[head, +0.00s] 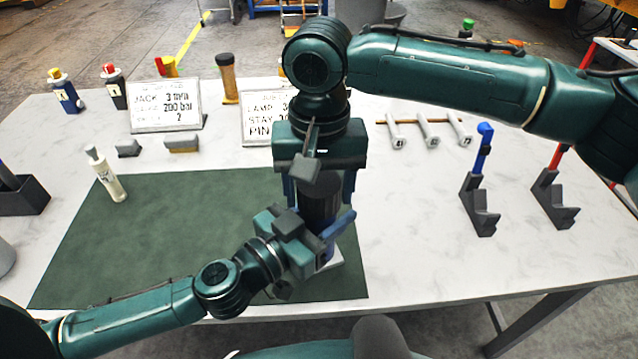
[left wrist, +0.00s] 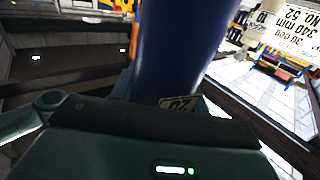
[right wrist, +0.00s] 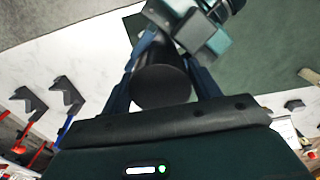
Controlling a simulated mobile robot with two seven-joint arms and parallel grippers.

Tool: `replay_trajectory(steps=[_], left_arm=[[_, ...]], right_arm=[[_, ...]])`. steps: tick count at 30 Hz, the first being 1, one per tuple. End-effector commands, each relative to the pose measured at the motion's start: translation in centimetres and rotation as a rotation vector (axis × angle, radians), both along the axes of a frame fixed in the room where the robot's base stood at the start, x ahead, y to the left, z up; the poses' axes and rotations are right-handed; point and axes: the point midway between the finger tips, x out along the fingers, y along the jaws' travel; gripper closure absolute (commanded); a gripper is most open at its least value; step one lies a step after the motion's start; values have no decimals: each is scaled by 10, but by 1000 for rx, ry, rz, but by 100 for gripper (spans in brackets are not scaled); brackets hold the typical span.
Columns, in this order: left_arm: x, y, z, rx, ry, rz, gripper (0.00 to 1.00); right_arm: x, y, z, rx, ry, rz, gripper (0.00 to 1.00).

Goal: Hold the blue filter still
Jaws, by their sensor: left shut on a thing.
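The blue filter (head: 325,250) stands upright near the right edge of the green mat (head: 150,230), with a dark cylindrical top (head: 318,200). In the left wrist view the blue filter (left wrist: 178,50) is a large blue cylinder with a label reading 23. My left gripper (head: 328,236) comes from the front left and is shut on the filter's body, hiding part of it. My right gripper (head: 320,188) points down from above, its fingers on either side of the dark top. In the right wrist view the round dark top (right wrist: 160,86) sits between those fingers, which look open.
A white bottle (head: 112,178) stands at the mat's left. Dark holders with a blue tool (head: 484,150) and a red tool (head: 558,155) stand right.

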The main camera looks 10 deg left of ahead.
Motion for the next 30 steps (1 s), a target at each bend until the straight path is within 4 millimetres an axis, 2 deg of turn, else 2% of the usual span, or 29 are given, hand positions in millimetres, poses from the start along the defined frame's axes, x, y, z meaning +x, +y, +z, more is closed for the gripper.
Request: replay_trajectory(steps=[2,11,12,18,20,26,30], left_arm=[[0,0,2,-2,-5,-1,100],[0,0,2,-2,-5,-1,100],[0,0,2,-2,-5,-1,100],[0,0,2,-2,-5,-1,100],[0,0,2,-2,-5,-1,100],[0,0,2,-2,-5,-1,100],[0,0,2,-2,-5,-1,100]], right_arm=[[0,0,0,0,0,0,45],[0,0,0,0,0,0,70],[0,0,0,0,0,0,42],[0,0,0,0,0,0,26],[0,0,0,0,0,0,22],[0,0,1,0,0,0,22],[0,0,13,1,-1,0,22]])
